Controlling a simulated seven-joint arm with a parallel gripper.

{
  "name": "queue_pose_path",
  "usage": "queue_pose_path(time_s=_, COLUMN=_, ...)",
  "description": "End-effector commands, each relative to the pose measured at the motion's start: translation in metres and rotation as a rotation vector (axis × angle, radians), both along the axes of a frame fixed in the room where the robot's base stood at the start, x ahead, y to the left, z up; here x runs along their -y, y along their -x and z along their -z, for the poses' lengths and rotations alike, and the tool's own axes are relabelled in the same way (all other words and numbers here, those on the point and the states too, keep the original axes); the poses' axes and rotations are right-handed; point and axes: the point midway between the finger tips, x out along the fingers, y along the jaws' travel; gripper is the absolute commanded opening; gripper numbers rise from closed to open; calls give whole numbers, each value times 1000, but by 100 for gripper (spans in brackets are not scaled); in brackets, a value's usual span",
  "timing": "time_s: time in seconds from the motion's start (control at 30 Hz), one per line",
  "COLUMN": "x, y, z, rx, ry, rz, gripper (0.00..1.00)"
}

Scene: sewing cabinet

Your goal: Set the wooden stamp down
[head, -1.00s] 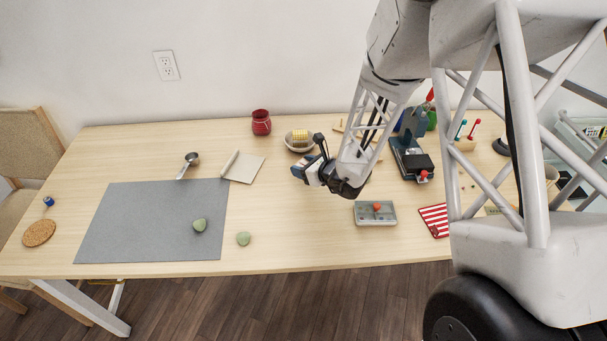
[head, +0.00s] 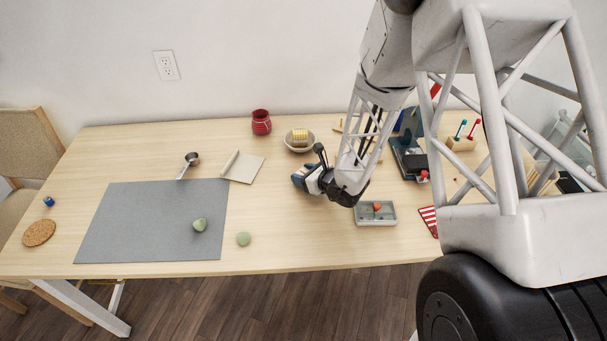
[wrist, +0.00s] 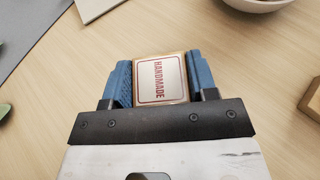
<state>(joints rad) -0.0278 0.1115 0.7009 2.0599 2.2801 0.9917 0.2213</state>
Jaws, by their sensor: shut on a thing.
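The wooden stamp (wrist: 161,80) sits between the two blue finger pads of my gripper (wrist: 160,85) in the wrist view. Its face toward the camera has a white label with a red border and the word HANDMADE. My gripper is shut on it. In the head view my gripper (head: 304,180) is low over the middle of the wooden table, right of the grey mat and in front of the bowl. The stamp is hard to make out there. I cannot tell whether its underside touches the table.
The grey mat (head: 150,225) lies left, with a green stone on it and another (head: 243,239) beside it. A bowl with a yellow item (head: 299,148) stands behind my gripper. A grey tray (head: 376,219) is to the right. Bare table (head: 285,230) lies in front.

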Motion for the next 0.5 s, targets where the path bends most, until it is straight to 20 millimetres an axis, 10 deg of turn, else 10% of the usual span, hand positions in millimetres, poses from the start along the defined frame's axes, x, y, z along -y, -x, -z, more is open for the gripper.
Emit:
queue_pose_path(time_s=0.07, x=0, y=0, z=2, rx=0, ry=0, rz=0, gripper=29)
queue_pose_path(time_s=0.1, x=0, y=0, z=3, rx=0, ry=0, rz=0, gripper=54)
queue_pose_path(time_s=0.27, x=0, y=0, z=2, rx=0, ry=0, rz=0, gripper=78)
queue_pose_path(time_s=0.5, x=0, y=0, z=2, rx=0, ry=0, rz=0, gripper=78)
